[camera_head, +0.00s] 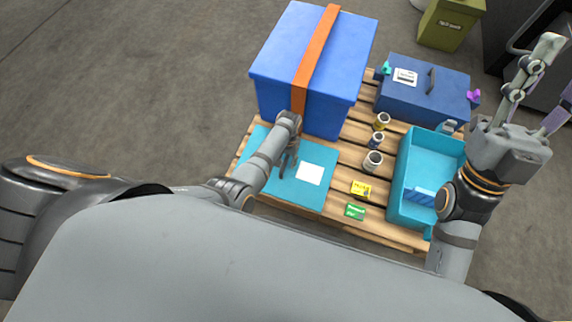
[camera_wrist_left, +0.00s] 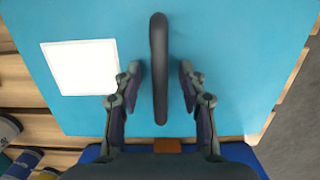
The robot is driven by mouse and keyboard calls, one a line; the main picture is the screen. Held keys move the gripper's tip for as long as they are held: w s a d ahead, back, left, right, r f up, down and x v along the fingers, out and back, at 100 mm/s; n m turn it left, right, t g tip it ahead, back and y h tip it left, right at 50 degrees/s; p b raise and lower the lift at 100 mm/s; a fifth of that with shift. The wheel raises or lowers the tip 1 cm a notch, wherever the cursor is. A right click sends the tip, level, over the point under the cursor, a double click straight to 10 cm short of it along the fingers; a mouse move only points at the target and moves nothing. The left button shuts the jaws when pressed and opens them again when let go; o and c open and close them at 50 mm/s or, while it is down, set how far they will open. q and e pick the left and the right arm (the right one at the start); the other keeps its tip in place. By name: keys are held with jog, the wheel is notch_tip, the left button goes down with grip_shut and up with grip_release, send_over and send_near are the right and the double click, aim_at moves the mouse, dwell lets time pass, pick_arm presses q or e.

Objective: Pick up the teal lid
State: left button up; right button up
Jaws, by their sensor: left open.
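The teal lid (camera_head: 318,154) lies flat on the wooden pallet, in front of the big blue box. A white label (camera_head: 310,173) is on it. In the left wrist view the lid (camera_wrist_left: 245,50) fills most of the picture, with a dark bar handle (camera_wrist_left: 158,40) upright across its middle. My left gripper (camera_head: 288,163) is over the lid, open, with its fingers (camera_wrist_left: 160,76) on either side of the handle. Gaps show between the handle and both fingers. My right gripper (camera_head: 556,72) is raised at the far right, its fingers apart and empty.
The blue box (camera_head: 272,65) with an orange strap (camera_head: 315,50) stands right behind the lid. A teal bin (camera_head: 432,160) and small cans (camera_head: 373,162) stand to the right. A dark blue case (camera_head: 450,90) is behind them. Two small packets (camera_head: 355,211) lie near the front.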

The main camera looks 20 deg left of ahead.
pick_arm(q)
grip_shut()
jog(key=shift+r, duration=0.1)
dwell(0.5)
